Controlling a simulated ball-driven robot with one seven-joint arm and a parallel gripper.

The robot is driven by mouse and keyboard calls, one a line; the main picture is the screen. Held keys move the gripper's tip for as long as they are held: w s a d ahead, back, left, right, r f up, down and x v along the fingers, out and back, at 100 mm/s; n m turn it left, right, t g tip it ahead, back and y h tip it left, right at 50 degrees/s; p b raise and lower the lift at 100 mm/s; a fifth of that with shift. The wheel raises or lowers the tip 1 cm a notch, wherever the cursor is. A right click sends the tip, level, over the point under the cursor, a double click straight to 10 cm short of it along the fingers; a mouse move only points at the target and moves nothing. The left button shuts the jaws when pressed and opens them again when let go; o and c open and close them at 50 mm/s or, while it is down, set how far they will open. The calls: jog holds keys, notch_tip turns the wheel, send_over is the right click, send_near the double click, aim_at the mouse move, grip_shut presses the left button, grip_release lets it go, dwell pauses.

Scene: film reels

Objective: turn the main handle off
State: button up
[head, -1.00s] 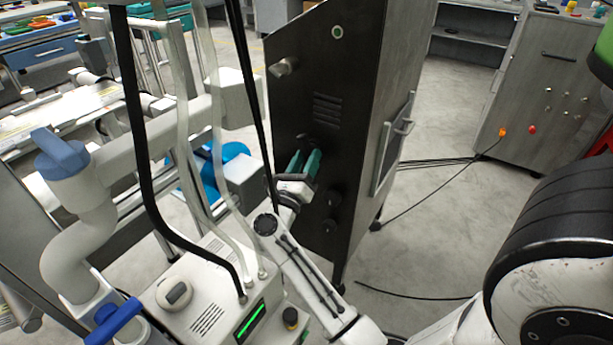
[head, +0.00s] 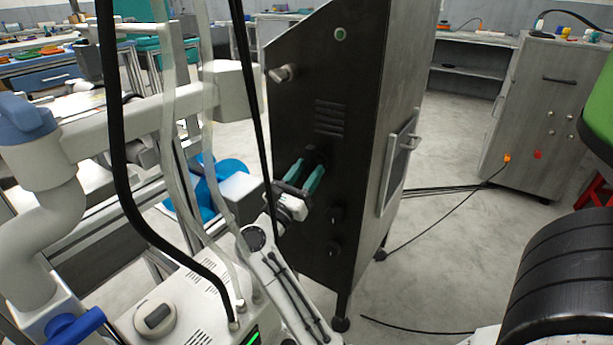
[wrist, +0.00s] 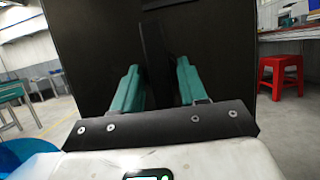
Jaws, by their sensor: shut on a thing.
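The main handle (wrist: 154,62) is a black bar on the dark front of a tall cabinet (head: 310,60). In the wrist view it stands upright between the teal fingers. My gripper (wrist: 157,82) has these two teal fingers and is shut on the handle. In the head view my gripper (head: 303,172) reaches the middle of the cabinet's front, and the handle is mostly hidden by the fingers there.
A silver latch knob (head: 284,73) and a round green-lit button (head: 340,34) sit higher on the cabinet. Two black knobs (head: 335,214) sit below the gripper. Cables (head: 440,215) lie on the floor at right.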

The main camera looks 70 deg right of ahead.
jog(key=shift+f, duration=0.1)
jog(key=o, duration=0.7)
jog(key=shift+a, duration=0.1)
jog(key=w+a+f+p, duration=0.1)
jog(key=w+a+p, duration=0.1)
jog(key=a, duration=1.2)
jog(key=shift+w+a+p, duration=0.15)
jog(key=shift+w+p, duration=0.2)
jog(key=shift+w, duration=0.45)
